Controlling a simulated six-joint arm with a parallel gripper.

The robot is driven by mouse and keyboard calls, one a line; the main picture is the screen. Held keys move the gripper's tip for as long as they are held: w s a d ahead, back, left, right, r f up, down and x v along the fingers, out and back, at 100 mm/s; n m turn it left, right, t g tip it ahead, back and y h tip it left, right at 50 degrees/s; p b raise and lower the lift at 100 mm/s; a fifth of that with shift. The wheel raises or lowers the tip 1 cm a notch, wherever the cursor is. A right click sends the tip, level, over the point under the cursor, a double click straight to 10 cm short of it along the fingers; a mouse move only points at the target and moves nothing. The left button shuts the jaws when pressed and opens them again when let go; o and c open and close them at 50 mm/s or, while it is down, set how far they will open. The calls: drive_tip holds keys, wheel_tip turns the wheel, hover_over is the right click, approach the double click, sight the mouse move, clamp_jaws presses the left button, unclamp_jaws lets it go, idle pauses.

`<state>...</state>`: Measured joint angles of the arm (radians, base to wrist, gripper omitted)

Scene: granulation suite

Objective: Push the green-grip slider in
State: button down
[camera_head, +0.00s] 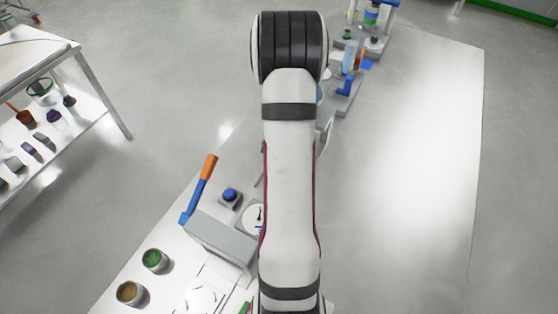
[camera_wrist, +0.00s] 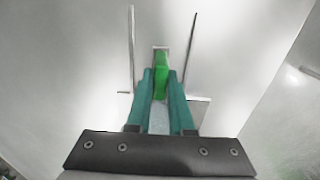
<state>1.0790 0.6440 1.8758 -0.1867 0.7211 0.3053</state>
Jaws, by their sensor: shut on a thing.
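In the wrist view, the slider's bright green grip (camera_wrist: 161,59) stands between the two teal fingertips of my gripper (camera_wrist: 160,75). The fingers are shut on it. A pale grey strip runs between the fingers below the grip, and a small pale plate (camera_wrist: 200,112) shows behind the right finger. How far the slider is in or out cannot be told. In the head view, my arm hides the gripper and most of the area around it.
In the head view, a grey box with a blue-and-orange lever (camera_head: 203,183), a blue button (camera_head: 230,195), a green-topped jar (camera_head: 155,260) and a tan-topped jar (camera_head: 131,293) stand left of my arm. The white table's right side is clear.

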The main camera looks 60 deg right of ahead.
drive_tip(key=c, duration=0.8)
unclamp_jaws()
wheel_tip(320, 180, up, 16)
drive_tip(key=shift+o, duration=0.9)
drive_tip(key=shift+f, duration=0.15)
drive_tip(key=o, duration=0.4)
drive_tip(key=n, duration=0.2)
drive_tip(key=w+n+g, duration=0.1)
drive_tip(key=n, duration=0.1)
drive_tip(key=w+f+n, duration=0.1)
drive_tip(key=n, duration=0.2)
drive_tip(key=shift+w+f+g, duration=0.1)
drive_tip(key=shift+w+g, duration=0.15)
drive_tip(key=shift+g, duration=0.15)
drive_tip(key=f+n+g, duration=0.1)
drive_tip(key=f+n, duration=0.2)
drive_tip(key=f, duration=0.2)
drive_tip(key=s+f+n, duration=0.1)
drive_tip(key=f+n, duration=0.3)
drive_tip(key=f, duration=0.1)
drive_tip(key=s+f+n+g, duration=0.1)
drive_tip(key=f+n, duration=0.3)
drive_tip(key=f, duration=0.2)
drive_tip(key=shift+s+g, duration=0.25)
drive_tip(key=shift+g, duration=0.05)
